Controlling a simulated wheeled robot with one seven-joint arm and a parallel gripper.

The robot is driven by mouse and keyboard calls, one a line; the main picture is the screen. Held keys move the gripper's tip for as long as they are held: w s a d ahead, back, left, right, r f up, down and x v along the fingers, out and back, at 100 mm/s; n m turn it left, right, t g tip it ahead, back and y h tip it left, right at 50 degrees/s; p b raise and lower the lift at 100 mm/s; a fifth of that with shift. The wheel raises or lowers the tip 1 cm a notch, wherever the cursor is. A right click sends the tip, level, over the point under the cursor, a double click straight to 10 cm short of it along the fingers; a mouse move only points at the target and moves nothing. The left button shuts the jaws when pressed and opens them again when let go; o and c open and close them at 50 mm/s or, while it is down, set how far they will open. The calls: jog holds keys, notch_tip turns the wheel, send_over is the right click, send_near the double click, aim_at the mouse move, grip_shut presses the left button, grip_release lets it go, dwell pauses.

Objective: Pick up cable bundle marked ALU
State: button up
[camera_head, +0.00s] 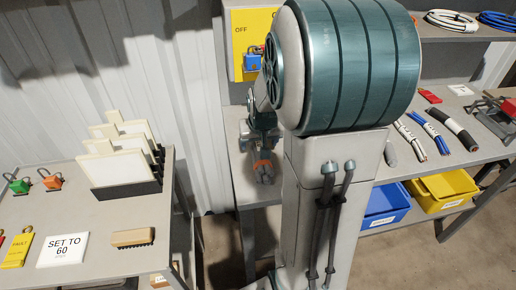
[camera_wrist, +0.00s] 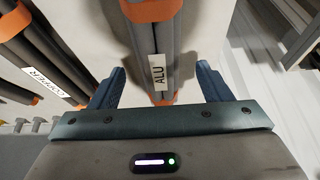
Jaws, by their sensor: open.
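The cable bundle marked ALU (camera_wrist: 166,45) shows in the wrist view as dark grey cables bound by orange bands, with a white ALU label. It lies on a pale surface, running away from my gripper. My gripper (camera_wrist: 160,68) is open, with one finger on each side of the bundle and a gap on both sides. The near end of the bundle, with an orange band, lies close to the gripper's body. In the head view my arm hides much of this area, and I cannot read the label there.
A similar bundle marked COPPER (camera_wrist: 62,72) lies to the left in the wrist view, close to the left finger. In the head view, other cables (camera_head: 459,129) lie on the right bench, above a yellow bin (camera_head: 440,204) and a blue bin (camera_head: 384,221).

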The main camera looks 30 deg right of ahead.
aim_at(259, 145)
jog(key=shift+x, duration=1.75)
jog(key=shift+d, duration=0.1)
grip_shut()
